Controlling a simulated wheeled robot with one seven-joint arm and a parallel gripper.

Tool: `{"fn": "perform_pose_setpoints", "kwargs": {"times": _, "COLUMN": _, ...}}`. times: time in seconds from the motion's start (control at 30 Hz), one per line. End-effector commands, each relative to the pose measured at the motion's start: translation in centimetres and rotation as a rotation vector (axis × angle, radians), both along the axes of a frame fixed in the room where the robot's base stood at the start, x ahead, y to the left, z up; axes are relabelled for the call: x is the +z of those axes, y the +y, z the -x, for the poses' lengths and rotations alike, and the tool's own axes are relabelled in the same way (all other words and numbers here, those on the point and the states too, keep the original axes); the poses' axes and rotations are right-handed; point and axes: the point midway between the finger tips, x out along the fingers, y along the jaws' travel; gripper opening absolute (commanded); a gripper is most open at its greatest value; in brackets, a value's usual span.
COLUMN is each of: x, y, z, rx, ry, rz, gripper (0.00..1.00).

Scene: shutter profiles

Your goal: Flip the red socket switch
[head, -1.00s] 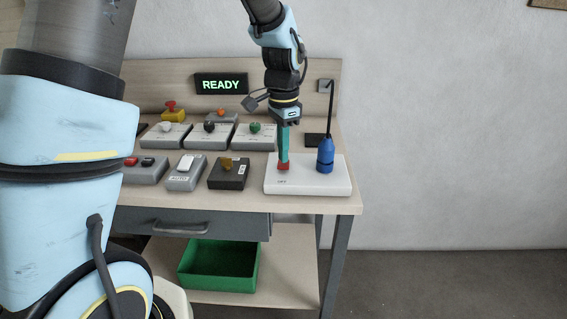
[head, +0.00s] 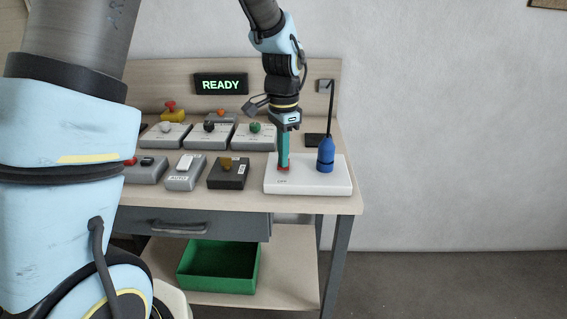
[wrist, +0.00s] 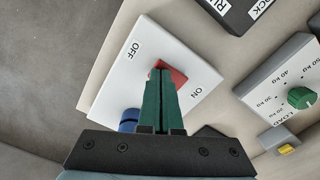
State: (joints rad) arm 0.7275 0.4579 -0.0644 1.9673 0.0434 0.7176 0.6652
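The red socket switch (head: 287,169) sits on a white socket block (head: 325,183) at the right end of the bench. In the wrist view, the switch (wrist: 176,72) lies between the labels OFF and ON on the white block (wrist: 130,78). My gripper (head: 283,166) points down onto the switch with its teal fingers together. In the wrist view, the fingertips of my gripper (wrist: 161,74) cover part of the switch and seem to touch it; nothing shows between them. The switch's tilt is hard to tell.
A blue plug (head: 326,157) with a cable stands in the block, right of my gripper. A dark switch box (head: 228,174) and several grey control boxes lie to the left. A green bin (head: 217,281) is on the shelf below.

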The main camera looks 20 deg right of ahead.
Motion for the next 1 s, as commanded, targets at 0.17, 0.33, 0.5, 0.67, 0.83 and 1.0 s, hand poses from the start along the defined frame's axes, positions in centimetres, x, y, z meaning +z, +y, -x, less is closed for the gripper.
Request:
{"fn": "perform_pose_setpoints", "kwargs": {"times": 0.17, "x": -0.3, "y": 0.0, "z": 0.0, "rx": 0.0, "ry": 0.0, "rz": 0.0, "gripper": 0.0}}
{"fn": "perform_pose_setpoints", "kwargs": {"times": 0.33, "x": -0.2, "y": 0.0, "z": 0.0, "rx": 0.0, "ry": 0.001, "rz": -0.001, "gripper": 0.0}}
{"fn": "perform_pose_setpoints", "kwargs": {"times": 0.5, "x": 0.8, "y": 0.0, "z": 0.0, "rx": 0.0, "ry": 0.0, "rz": 0.0, "gripper": 0.0}}
{"fn": "perform_pose_setpoints", "kwargs": {"times": 0.67, "x": 2.2, "y": 0.0, "z": 0.0, "rx": 0.0, "ry": 0.0, "rz": 0.0, "gripper": 0.0}}
{"fn": "perform_pose_setpoints", "kwargs": {"times": 0.83, "x": 3.5, "y": 0.0, "z": 0.0, "rx": 0.0, "ry": 0.0, "rz": 0.0, "gripper": 0.0}}
{"fn": "perform_pose_setpoints", "kwargs": {"times": 1.0, "x": 4.8, "y": 0.0, "z": 0.0, "rx": 0.0, "ry": 0.0, "rz": 0.0, "gripper": 0.0}}
